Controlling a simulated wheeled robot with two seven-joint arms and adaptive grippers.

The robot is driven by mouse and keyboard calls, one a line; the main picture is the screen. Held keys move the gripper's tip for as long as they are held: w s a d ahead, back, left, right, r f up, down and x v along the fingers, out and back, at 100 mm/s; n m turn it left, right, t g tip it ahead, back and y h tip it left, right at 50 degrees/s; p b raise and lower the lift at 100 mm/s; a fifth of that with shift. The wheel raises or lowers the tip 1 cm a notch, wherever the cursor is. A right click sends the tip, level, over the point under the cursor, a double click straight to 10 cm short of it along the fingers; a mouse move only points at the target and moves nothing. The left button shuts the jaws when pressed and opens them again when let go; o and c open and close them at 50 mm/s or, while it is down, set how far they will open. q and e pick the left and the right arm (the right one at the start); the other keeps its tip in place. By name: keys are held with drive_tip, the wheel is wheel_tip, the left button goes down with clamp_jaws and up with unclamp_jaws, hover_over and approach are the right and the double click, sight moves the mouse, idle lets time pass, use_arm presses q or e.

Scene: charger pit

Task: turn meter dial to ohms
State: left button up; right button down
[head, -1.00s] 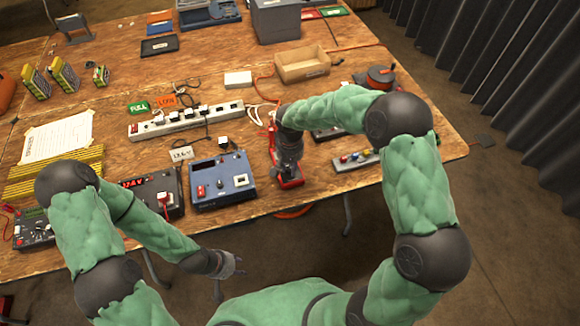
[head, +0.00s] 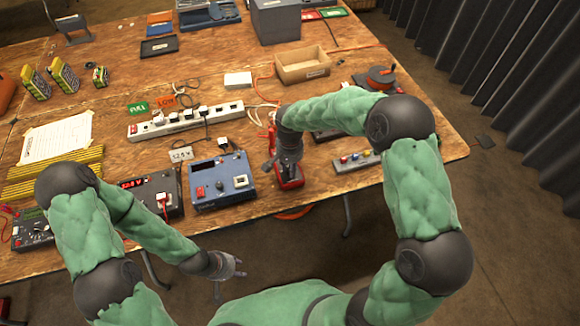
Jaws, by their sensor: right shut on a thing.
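The red meter (head: 291,184) lies near the front edge of the wooden table, right of the blue box. My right gripper (head: 287,166) is over it from above, shut on what appears to be its dial. The gripper hides the dial and most of the meter's face, so I cannot tell where the dial points. My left gripper (head: 238,266) is empty and open, in front of the table and below its edge.
A blue instrument box (head: 221,184) stands close left of the meter. A white power strip (head: 185,121) and an open cardboard tray (head: 302,67) lie behind. A strip with coloured buttons (head: 356,161) lies to the right. Red leads run behind the meter.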

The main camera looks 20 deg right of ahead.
drive_tip(key=c, duration=1)
unclamp_jaws()
drive_tip(key=shift+c, duration=0.2)
wheel_tip(320, 180, up, 12)
